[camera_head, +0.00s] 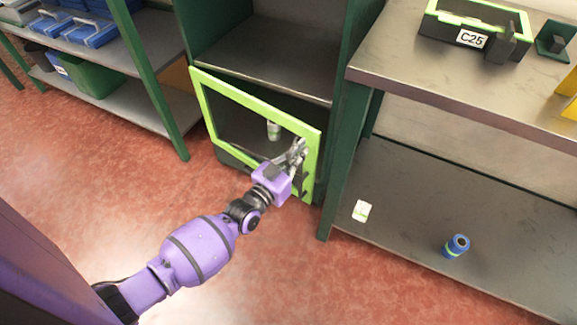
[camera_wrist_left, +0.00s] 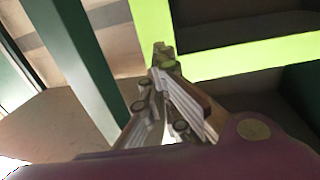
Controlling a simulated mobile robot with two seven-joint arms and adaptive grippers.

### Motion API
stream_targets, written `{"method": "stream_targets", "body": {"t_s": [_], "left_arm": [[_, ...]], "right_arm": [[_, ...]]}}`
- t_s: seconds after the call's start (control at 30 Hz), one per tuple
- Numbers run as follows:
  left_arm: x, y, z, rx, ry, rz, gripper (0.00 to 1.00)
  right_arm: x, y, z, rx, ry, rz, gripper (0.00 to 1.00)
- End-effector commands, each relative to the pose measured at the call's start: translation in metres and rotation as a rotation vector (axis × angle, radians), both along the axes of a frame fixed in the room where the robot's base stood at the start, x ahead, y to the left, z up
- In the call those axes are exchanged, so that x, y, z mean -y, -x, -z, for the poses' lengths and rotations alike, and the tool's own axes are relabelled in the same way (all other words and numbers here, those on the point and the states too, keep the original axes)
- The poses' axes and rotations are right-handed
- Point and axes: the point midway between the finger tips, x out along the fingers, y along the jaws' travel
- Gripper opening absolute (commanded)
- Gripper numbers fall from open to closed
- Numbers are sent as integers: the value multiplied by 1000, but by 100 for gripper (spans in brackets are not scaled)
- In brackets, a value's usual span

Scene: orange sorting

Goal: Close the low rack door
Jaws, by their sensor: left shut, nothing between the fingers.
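The low rack door is a bright green frame (camera_head: 258,104) at the bottom of the dark green rack in the head view. My left gripper (camera_head: 299,146) is shut and empty at the right side of the door frame. In the left wrist view the closed fingertips (camera_wrist_left: 162,50) are close to the green door frame (camera_wrist_left: 240,58); I cannot tell if they touch it. My right gripper is not in view.
A can (camera_head: 273,130) shows through the door opening. To the right, a metal table (camera_head: 460,95) has a lower shelf with a white-green box (camera_head: 362,211) and a blue can (camera_head: 456,246). A shelf (camera_head: 140,100) with bins stands left. Red floor is clear in front.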

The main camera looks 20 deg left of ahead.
Motion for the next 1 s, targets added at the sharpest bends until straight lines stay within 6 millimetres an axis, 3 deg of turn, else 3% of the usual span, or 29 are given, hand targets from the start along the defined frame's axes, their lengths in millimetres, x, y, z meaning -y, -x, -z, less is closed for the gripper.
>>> {"method": "stream_targets", "body": {"t_s": [0.2, 0.67, 0.77, 1.0], "left_arm": [[5, -22, 1, -2, 1, 0, 0], [6, -28, 0, 1, 1, -5, 0], [8, -42, -2, 6, 3, -32, 0], [19, -102, -1, 5, 5, -146, 0]], "right_arm": [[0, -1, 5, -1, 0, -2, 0], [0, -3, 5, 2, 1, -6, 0], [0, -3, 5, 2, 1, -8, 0], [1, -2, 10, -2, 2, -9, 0]]}}
